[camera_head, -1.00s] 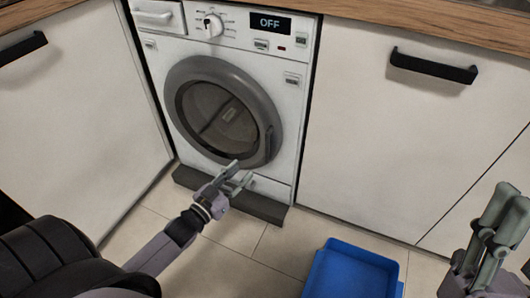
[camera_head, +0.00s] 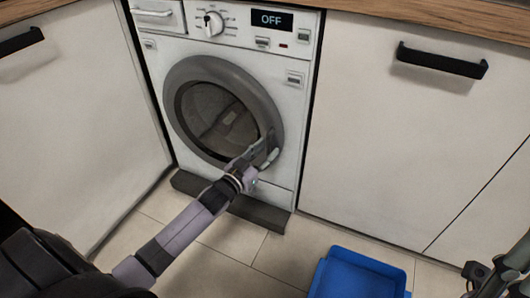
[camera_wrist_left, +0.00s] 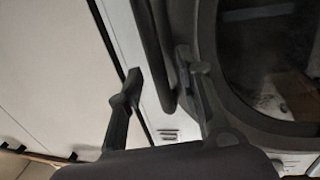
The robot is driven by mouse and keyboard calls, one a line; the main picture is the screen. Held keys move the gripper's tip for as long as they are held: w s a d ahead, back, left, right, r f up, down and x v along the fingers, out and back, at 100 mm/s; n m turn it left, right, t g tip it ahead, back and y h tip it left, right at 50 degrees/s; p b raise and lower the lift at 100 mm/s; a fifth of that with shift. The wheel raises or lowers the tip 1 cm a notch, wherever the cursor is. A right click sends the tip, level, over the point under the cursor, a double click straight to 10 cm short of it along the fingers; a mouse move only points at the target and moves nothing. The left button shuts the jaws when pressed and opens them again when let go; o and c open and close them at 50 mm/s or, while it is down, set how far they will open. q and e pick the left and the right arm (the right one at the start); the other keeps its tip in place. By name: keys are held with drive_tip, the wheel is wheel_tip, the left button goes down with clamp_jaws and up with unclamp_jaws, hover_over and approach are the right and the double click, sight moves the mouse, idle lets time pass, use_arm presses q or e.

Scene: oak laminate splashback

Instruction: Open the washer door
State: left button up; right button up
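The white washer (camera_head: 290,100) stands between cabinets. Its round door (camera_head: 180,125), with a grey ring and dark glass, looks closed. The door's grey handle lies at the right side of the ring, largely hidden by my left gripper (camera_head: 268,150) in the head view. The left wrist view shows this gripper (camera_wrist_left: 165,78) open, its fingers apart on either side of the ring's dark outer edge (camera_wrist_left: 153,45). I cannot tell whether a finger touches the handle. My right gripper (camera_head: 492,278) is partly cut off at the lower right, away from the washer.
A blue tray (camera_head: 405,285) lies on the tiled floor at the lower right. Cabinet fronts with black handles (camera_head: 440,62) flank the washer. A grey plinth (camera_head: 245,208) runs beneath it. The washer display (camera_head: 271,20) reads OFF.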

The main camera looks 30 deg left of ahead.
use_arm(q)
drive_tip(key=shift+c, duration=0.4)
clamp_jaws()
idle(0.4)
